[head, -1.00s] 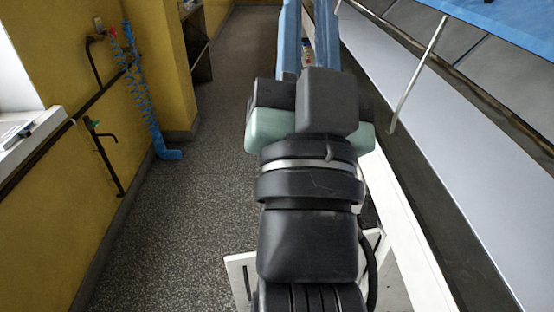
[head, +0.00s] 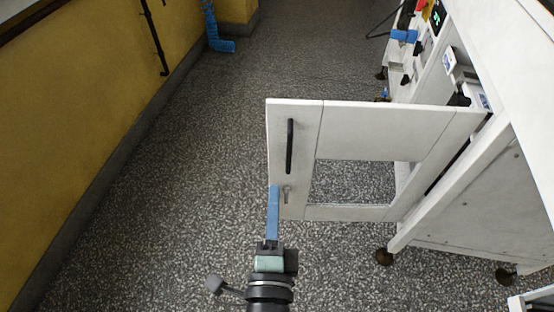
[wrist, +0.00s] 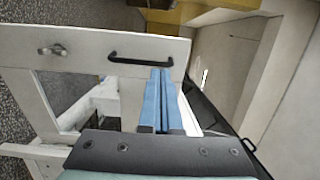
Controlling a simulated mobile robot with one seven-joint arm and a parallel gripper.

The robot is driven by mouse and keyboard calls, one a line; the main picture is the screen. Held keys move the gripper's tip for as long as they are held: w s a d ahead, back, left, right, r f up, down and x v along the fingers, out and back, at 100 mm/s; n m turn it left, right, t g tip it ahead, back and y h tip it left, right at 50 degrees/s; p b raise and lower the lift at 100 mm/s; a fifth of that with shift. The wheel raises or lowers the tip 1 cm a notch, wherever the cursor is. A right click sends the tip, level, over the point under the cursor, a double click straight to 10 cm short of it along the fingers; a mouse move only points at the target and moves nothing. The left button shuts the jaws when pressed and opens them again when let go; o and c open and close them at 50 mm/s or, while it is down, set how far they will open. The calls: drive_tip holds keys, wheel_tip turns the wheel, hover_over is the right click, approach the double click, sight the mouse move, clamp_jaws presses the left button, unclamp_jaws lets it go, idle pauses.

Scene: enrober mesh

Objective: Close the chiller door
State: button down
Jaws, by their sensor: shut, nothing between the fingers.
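The chiller door (head: 385,130) is a white frame around a see-through window. It stands swung open, out from the white machine (head: 490,205) on the right. A black bar handle (head: 290,146) is near its free left edge, with a small metal latch (head: 286,194) below. In the wrist view the door (wrist: 90,42) crosses the upper left, with its handle (wrist: 140,59) just above the fingertips. My gripper (head: 274,190) has blue fingers, shut and empty, at the lower free edge of the door. I cannot tell whether they touch it.
Speckled floor (head: 160,200) lies clear to the left of the door, up to a yellow wall (head: 70,120). A blue hose (head: 215,40) hangs by the wall at the back. Machine feet (head: 384,257) stand on the floor at right.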

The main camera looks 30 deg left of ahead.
sight(277, 134)
drive_tip(key=x, duration=0.4)
drive_tip(key=f+p+x, duration=0.1)
drive_tip(key=x, duration=0.4)
drive_tip(key=p+x, duration=0.1)
drive_tip(key=x, duration=0.3)
drive_tip(key=shift+w+a+f, duration=0.15)
drive_tip(key=shift+w+f, duration=0.05)
drive_tip(key=shift+w, duration=0.1)
drive_tip(key=shift+p, duration=0.4)
